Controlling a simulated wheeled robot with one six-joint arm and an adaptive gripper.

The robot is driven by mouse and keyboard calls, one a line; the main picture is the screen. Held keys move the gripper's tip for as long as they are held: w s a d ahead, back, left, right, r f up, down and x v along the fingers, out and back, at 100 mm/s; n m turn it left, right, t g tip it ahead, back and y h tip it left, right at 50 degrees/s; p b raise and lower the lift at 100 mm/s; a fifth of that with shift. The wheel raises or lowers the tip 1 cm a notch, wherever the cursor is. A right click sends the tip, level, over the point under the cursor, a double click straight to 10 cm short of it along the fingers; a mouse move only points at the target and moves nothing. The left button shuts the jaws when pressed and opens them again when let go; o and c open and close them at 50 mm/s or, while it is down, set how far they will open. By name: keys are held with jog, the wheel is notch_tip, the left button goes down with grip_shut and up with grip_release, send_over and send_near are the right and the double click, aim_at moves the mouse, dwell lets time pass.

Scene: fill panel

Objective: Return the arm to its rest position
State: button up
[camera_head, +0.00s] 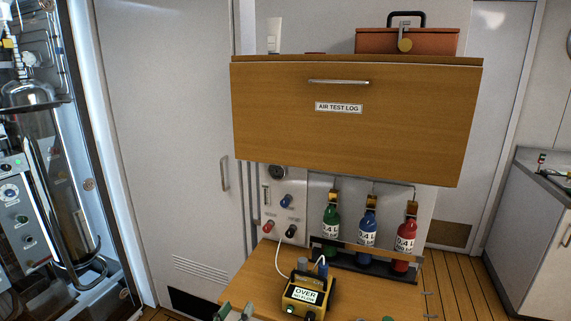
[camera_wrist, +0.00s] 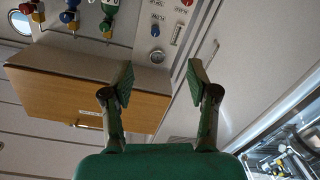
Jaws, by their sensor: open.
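My gripper (camera_wrist: 158,84) shows in the wrist view with its two green-padded fingers wide apart. Nothing is between them. In the head view, green finger-like parts of my gripper (camera_head: 235,312) just show at the bottom edge, in front of the wooden worktop (camera_head: 258,276); the rest of the arm is out of frame. The wrist view is upside down and faces the wooden flap (camera_wrist: 75,98) and the wall panel. The flap labelled AIR TEST LOG (camera_head: 350,130) also shows in the head view, above the worktop.
A yellow meter (camera_head: 305,295) reading OVER stands on the worktop. Green (camera_head: 331,222), blue (camera_head: 368,228) and red (camera_head: 404,238) bottles stand in a rack behind it. The flap overhangs them. A glass-fronted machine (camera_head: 60,180) stands left; a grey counter (camera_head: 535,215) stands right.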

jog(key=s+d+f+n+g+y, duration=0.1)
jog(key=s+d+f+n+y, duration=0.1)
jog(key=s+d+f, duration=0.35)
jog(key=s+d+f+n+g+y, duration=0.1)
jog(key=s+d+f, duration=0.1)
jog(key=d+f, duration=0.65)
jog(key=s+d+f+n+g+y, duration=0.1)
jog(key=s+d+f, duration=0.25)
jog(key=s, duration=0.25)
jog(key=s+d+f+y, duration=0.2)
jog(key=s+d+f, duration=0.1)
jog(key=s+f, duration=0.3)
jog(key=s+d+r+m, duration=0.1)
jog(key=s+d+r, duration=0.2)
jog(key=s, duration=0.5)
jog(key=s+d+r, duration=0.2)
jog(key=s+r, duration=0.1)
jog(key=s, duration=0.5)
jog(key=s+d+r+m, duration=0.1)
jog(key=s+d+r, duration=0.2)
jog(key=s, duration=0.5)
jog(key=s+d+r+m+t, duration=0.1)
jog(key=s+d+r+m, duration=0.1)
jog(key=s+r, duration=0.5)
jog(key=shift+r+h, duration=0.3)
jog(key=shift+r, duration=0.45)
jog(key=shift+w, duration=0.1)
